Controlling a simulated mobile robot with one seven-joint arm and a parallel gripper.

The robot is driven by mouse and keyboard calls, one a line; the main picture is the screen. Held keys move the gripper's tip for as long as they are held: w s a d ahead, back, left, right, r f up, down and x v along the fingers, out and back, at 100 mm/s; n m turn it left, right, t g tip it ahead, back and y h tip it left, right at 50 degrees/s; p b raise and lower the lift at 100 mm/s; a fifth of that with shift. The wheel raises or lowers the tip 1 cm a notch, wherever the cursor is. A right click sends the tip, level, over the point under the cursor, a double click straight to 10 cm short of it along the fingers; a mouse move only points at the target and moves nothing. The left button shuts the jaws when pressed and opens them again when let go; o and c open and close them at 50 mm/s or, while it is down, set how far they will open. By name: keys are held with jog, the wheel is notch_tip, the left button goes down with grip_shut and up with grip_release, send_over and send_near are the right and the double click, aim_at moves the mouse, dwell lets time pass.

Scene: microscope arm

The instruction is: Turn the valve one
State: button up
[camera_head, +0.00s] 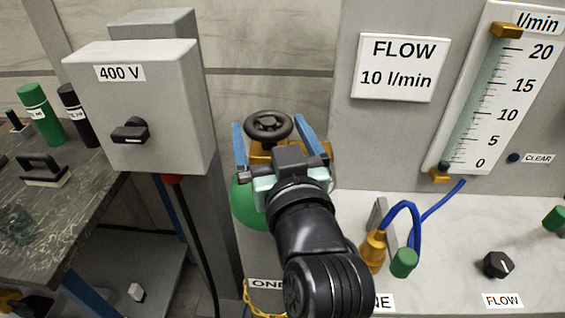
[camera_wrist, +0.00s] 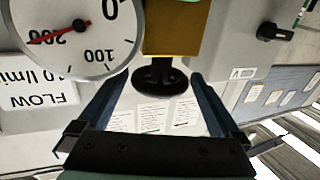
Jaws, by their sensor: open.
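The black valve handwheel (camera_head: 268,126) sits on brass-coloured fittings above a green cylinder (camera_head: 247,203), largely hidden behind my arm. A partly covered label (camera_head: 264,284) below starts with "ON". My gripper (camera_head: 269,121) is open, with one blue finger on each side of the handwheel. In the wrist view the dark handwheel (camera_wrist: 160,80) shows between the two fingers, with gaps on both sides and a brass block (camera_wrist: 172,28) beside it. I cannot tell whether the fingertips reach the wheel's depth. A round gauge (camera_wrist: 70,35) has its red needle near 200.
A grey 400 V switch box (camera_head: 140,100) stands close left of my gripper. On the right are a flow tube (camera_head: 487,95) with its float near 0, a black FLOW knob (camera_head: 497,264) and a brass fitting (camera_head: 373,250) with a blue hose. A workbench (camera_head: 60,210) is at left.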

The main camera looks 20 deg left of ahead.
jog(key=b+v, duration=0.1)
jog(key=v, duration=0.7)
jog(key=shift+s, duration=0.15)
jog(key=shift+d, duration=0.1)
jog(key=w+m+h+p, duration=0.1)
jog(key=m+p, duration=0.1)
jog(key=p, duration=0.1)
jog(key=w+r+m+t+h+p, duration=0.1)
jog(key=w+m+h+p, duration=0.1)
jog(key=p, duration=0.2)
jog(key=w+d+r+m+t+h+p, duration=0.1)
jog(key=w+m+p, duration=0.1)
jog(key=p, duration=0.2)
jog(key=shift+w+d+r, duration=0.1)
jog(key=shift+r, duration=0.1)
jog(key=shift+t+h+p, duration=0.3)
jog(key=shift+h+p, duration=0.1)
jog(key=shift+p, duration=0.7)
jog(key=s+f+n+g+y+p, duration=0.25)
jog(key=s+n+y+p, duration=0.35)
jog(key=p, duration=0.9)
jog(key=shift+h, duration=0.5)
jog(key=p+x, duration=0.1)
jog(key=x, duration=0.5)
jog(key=p+x, duration=0.1)
jog(key=x, duration=0.2)
jog(key=shift+a+r+p, duration=0.35)
jog(key=shift+a+r, duration=0.05)
jog(key=shift+a, duration=0.15)
jog(key=shift+x, duration=1.2)
